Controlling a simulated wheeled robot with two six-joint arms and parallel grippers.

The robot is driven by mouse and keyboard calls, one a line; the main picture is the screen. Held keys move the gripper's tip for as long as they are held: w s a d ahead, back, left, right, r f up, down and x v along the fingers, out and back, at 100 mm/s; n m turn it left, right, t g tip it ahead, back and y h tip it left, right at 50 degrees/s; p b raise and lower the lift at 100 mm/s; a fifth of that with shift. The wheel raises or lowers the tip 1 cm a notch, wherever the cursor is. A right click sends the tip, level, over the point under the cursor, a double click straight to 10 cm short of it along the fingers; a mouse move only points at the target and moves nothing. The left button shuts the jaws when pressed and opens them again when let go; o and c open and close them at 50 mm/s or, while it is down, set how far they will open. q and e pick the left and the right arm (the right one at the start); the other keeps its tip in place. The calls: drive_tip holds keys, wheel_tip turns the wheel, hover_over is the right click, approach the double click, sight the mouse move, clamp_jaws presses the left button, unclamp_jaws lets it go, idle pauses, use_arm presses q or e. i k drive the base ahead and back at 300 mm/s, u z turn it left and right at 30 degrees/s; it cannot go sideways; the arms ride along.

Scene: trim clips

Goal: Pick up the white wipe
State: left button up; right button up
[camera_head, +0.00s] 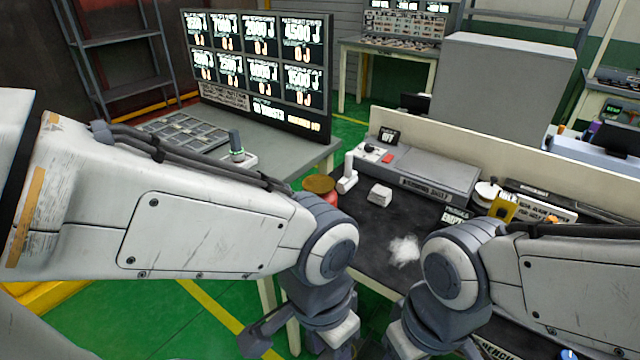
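A crumpled, fluffy white wipe (404,250) lies on the dark mat of the workbench, between my two forearms and just left of my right wrist. A small white block (380,195) sits farther back on the same mat. My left arm comes in from the left and bends down near the bench's left front corner. My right arm comes in from the right and bends down close to the wipe.
A white bottle (347,176) and a red jar with a brown lid (319,184) stand at the mat's back left. A grey device (430,175) lines the bench's back. A yellow item (503,207) stands at right. Bare mat surrounds the wipe's far side.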

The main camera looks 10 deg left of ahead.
sight(379, 195)
drive_tip(key=u, duration=1.25)
drive_tip(key=i, duration=1.45)
drive_tip(key=z, duration=3.1)
